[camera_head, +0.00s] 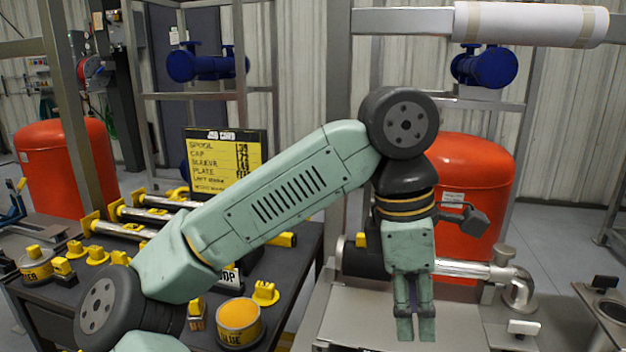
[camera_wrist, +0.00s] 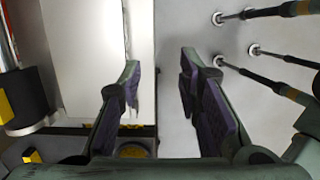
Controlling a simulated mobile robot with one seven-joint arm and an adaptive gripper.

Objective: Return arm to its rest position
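My green arm (camera_head: 285,195) rises from the lower left to a dark elbow joint and then bends down. My gripper (camera_head: 415,322) points downward over a pale flat skid surface (camera_head: 345,315). In the wrist view my gripper (camera_wrist: 160,78) shows two dark finger pads with a clear gap between them, and nothing is held. The fingers look apart from anything around them.
A dark table (camera_head: 285,262) with yellow-marked parts and a price board (camera_head: 226,158) stands at left. A steel pipe elbow (camera_head: 518,285) lies right of my gripper. Red tanks (camera_head: 66,168) (camera_head: 470,165) stand behind. A white roll (camera_head: 530,24) hangs on the frame above.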

